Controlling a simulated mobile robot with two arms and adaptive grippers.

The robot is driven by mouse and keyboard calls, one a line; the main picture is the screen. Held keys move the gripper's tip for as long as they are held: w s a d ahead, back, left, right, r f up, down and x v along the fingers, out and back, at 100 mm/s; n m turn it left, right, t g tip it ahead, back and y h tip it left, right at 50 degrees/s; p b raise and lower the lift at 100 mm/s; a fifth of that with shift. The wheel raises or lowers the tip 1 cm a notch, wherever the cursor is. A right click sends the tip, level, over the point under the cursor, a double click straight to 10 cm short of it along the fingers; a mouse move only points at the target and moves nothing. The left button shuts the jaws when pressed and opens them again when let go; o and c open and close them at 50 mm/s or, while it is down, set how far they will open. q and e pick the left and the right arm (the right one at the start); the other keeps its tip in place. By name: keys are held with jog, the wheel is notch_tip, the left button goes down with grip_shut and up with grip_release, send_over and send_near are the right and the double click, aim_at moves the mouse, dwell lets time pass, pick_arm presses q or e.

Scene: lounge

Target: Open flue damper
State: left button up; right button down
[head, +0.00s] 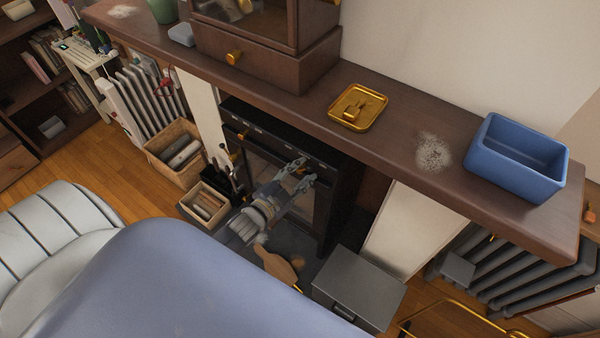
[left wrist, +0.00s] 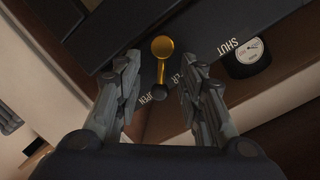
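The dark stove (head: 262,124) stands in the fireplace under the mantel, with white lettering along its upper front. In the left wrist view the damper lever (left wrist: 162,48) has a round brass end and a brass stem running to a dark pivot. The words OPEN and SHUT show on the black panel (left wrist: 200,28), with partly hidden lettering between them. My left gripper (head: 302,172) is at the stove's upper front. In the wrist view its fingers (left wrist: 160,88) are open, on either side of the lever's stem. Contact with the lever cannot be told. My right gripper is not in view.
A round gauge (left wrist: 249,56) sits close to the right finger. The wooden mantel (head: 395,138) overhangs the stove, bearing a brass tray (head: 372,103) and a blue box (head: 525,185). A basket (head: 160,135) and a grey box (head: 350,280) flank the hearth.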

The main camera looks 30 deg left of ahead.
pick_arm(q)
jog(key=s+a+r, duration=0.1)
jog(key=s, duration=1.1)
jog(key=shift+r, duration=0.35)
jog(key=shift+a+f, duration=0.1)
jog(key=s+d+f+n+g+y, duration=0.15)
jog(key=s+f+g, duration=0.35)
jog(key=f, duration=0.8)
jog(key=s+d+f+n+g, duration=0.1)
jog(key=s+f+n+g, duration=0.35)
jog(key=f, duration=0.95)
jog(key=s+d+f+g, duration=0.1)
jog(key=s+f+g, duration=0.1)
jog(key=s+f, duration=0.2)
jog(key=s+d+f+g, duration=0.1)
jog(key=s+f, duration=0.3)
jog(key=s, duration=0.6)
jog(key=s+d+f+n+g, duration=0.1)
jog(key=s+f+g, duration=0.2)
jog(key=s+f, duration=0.2)
jog(key=s, duration=0.3)
jog(key=shift+d+b, duration=0.2)
jog(key=shift+b, duration=0.15)
